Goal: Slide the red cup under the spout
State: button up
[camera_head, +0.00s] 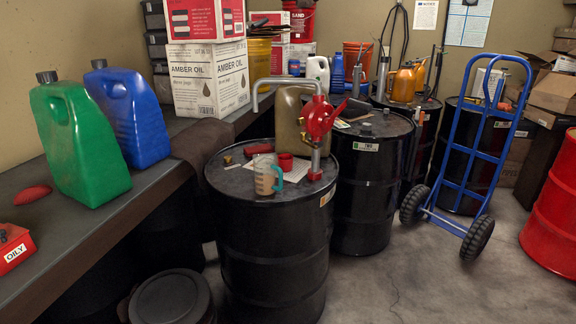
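A small red cup-like piece (286,161) sits on top of the near black drum (270,240), close to the foot of the pump. Whether it is a cup or a cap is hard to tell at this size. A red hand pump (319,119) stands on the right side of the drum top. Its grey spout (256,102) arches left and its open end points down, to the left of the red piece. A clear jug with a teal handle (265,180), holding brownish liquid, stands in front of the red piece. My gripper is not in view.
A flat dark red item (258,149), a paper sheet and a tan can (295,117) crowd the drum top. Green (80,142) and blue (130,112) jugs stand on the left bench. A blue hand truck (470,150) is at right. Floor at front right is clear.

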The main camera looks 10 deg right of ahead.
aim_at(285, 163)
jog(key=z, duration=1)
jog(key=i, duration=0.95)
jog(key=u, duration=1.05)
